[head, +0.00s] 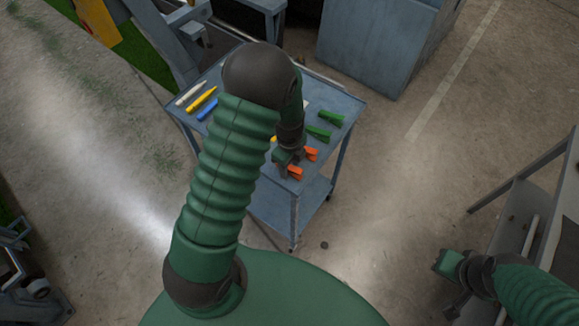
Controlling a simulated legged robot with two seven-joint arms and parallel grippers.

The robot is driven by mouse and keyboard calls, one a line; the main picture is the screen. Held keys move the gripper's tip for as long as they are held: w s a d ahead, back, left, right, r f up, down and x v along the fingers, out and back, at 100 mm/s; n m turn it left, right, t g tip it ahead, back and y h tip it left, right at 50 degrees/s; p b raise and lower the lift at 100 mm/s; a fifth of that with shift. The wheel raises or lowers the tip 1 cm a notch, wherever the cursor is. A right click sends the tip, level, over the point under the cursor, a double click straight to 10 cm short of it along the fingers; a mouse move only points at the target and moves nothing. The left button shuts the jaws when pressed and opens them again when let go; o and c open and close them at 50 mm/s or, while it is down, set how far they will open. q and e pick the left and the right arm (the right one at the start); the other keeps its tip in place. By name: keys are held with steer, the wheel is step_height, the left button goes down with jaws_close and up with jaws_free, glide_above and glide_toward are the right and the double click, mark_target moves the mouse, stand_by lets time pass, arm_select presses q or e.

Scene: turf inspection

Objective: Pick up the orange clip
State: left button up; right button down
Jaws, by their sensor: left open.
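Two orange clips lie near the front right of the blue-grey cart's top; one orange clip (311,154) is a little farther back and the other orange clip (294,173) is nearer the front edge. My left gripper (284,163) is open and points down just left of the clips, very close to them. I cannot tell whether it touches either one. My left arm hides the middle and left front of the cart top. My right gripper (447,264) is low at the right, far from the cart, and its jaws are too unclear to read.
The cart (349,107) also carries two green clips (331,118) and, at the left, white, yellow (201,99) and blue pens. A grey cabinet (375,45) stands behind, and a table (525,190) is at the right.

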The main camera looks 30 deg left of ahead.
arm_select(q)
steer(key=shift+w+a+f, duration=0.1)
steer(key=shift+f, duration=0.1)
jaws_close()
steer(key=shift+r, duration=0.15)
